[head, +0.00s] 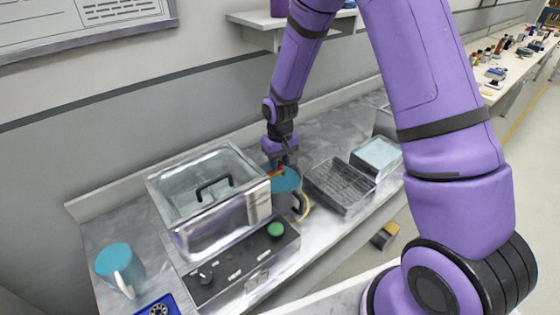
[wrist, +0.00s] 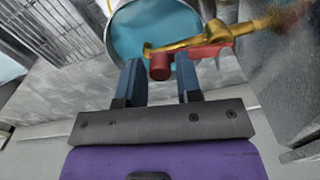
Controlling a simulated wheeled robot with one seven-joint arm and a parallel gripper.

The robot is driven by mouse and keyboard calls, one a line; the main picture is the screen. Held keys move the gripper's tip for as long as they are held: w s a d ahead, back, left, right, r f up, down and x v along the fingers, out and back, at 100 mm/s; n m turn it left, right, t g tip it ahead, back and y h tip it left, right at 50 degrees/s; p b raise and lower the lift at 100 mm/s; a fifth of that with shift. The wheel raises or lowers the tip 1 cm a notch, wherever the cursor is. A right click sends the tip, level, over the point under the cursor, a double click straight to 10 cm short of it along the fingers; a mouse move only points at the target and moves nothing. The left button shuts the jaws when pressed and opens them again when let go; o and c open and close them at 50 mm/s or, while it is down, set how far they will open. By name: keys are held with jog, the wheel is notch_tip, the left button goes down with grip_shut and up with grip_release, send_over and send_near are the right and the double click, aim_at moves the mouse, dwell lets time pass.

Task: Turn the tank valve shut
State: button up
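The tank (head: 196,238) is a clear-lidded metal box on the counter. Its valve is a brass tap with a red lever (head: 276,172) on the tank's right side. In the wrist view the brass tap (wrist: 215,38) crosses above the fingers, and the red lever (wrist: 160,66) has its rounded end between the fingertips. My gripper (wrist: 159,72) is open, with a gap on each side of the lever. In the head view my gripper (head: 281,160) reaches down from above, its fingers partly hidden. A grey mug (head: 285,203) with blue inside stands below the tap.
A dark control box (head: 240,262) with a green button fronts the tank. A blue mug (head: 118,265) stands at the left. A wire-rack tray (head: 340,186) and a pale blue-topped tray (head: 377,155) sit right of the grey mug. A shelf (head: 250,20) hangs behind my arm.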

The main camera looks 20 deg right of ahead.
aim_at(283, 168)
grip_shut()
jog(key=shift+s+m, duration=0.85)
jog(key=shift+m, duration=0.55)
jog(key=shift+s+a+m, duration=0.1)
jog(key=shift+s+m, duration=0.3)
jog(key=shift+m, duration=0.35)
jog(key=shift+s+a+m, duration=0.1)
jog(key=shift+s+m, duration=0.25)
jog(key=shift+m, duration=0.4)
jog(key=shift+o, duration=2)
grip_release()
